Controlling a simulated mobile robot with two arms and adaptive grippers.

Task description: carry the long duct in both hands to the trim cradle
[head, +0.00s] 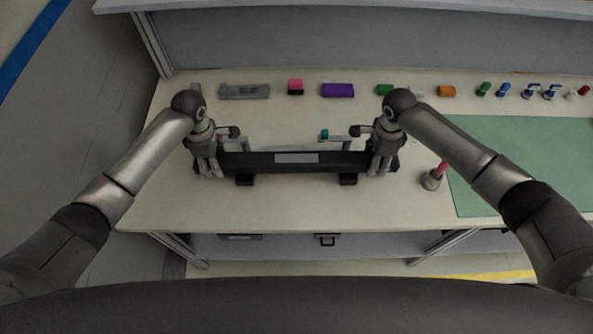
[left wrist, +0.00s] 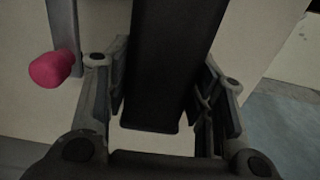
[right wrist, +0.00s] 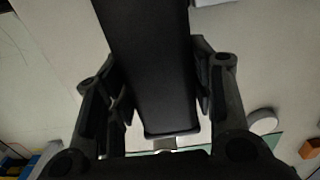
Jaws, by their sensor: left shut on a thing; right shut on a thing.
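The long black duct (head: 321,160) with a pale label lies level, left to right, over the pale table. My left gripper (head: 207,168) is shut on its left end, and the left wrist view shows the fingers on both sides of the duct (left wrist: 165,70). My right gripper (head: 382,165) is shut on its right end, also seen in the right wrist view with the duct (right wrist: 150,70) between the fingers. Two black blocks (head: 245,180) show at its front edge. Grey uprights, one with a teal top (head: 324,134), stand behind it. I cannot tell which parts form the trim cradle, or whether the duct touches the table.
A grey part (head: 245,91), a pink block (head: 295,87), a purple block (head: 337,90) and several small parts line the back. A pink-handled tool in a round holder (head: 431,180) stands just right of the duct, beside a green mat (head: 530,165). The front table strip is clear.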

